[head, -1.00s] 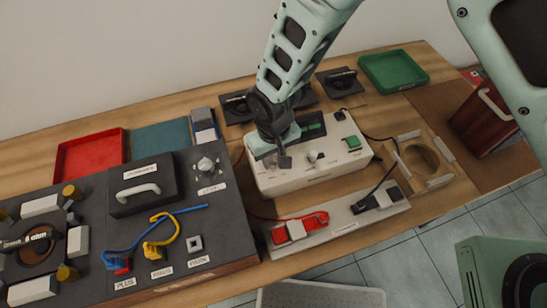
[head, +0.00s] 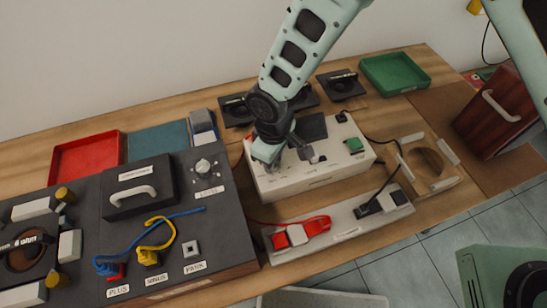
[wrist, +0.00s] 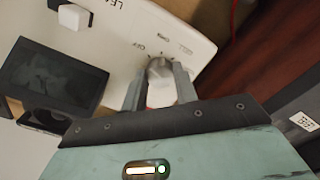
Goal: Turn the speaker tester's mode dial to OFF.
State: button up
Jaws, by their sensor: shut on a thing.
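The speaker tester (head: 330,176) is a white box with a dark screen and a green block on top, standing on the wooden bench. Its mode dial (wrist: 159,71) is a pale round knob; in the wrist view it sits between my two fingertips, with the OFF mark (wrist: 141,48) on the panel just beyond it. My gripper (wrist: 160,85) is shut on the dial, one finger on each side. In the head view my gripper (head: 288,158) is low over the tester's top and covers part of its panel. Which mark the dial points at is not clear.
The tester's dark screen (wrist: 52,76) lies left of my fingers in the wrist view. A strip with red and black clips (head: 345,224) lies in front of the tester. A dark console (head: 215,230) stands to the left, and a wooden ring fixture (head: 450,175) to the right.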

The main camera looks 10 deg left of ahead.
dwell(0.3)
jog(key=o, duration=1)
jog(key=shift+r, duration=0.1)
notch_tip(320, 180, up, 17)
jog(key=shift+r+b, duration=0.15)
jog(key=shift+b, duration=1.1)
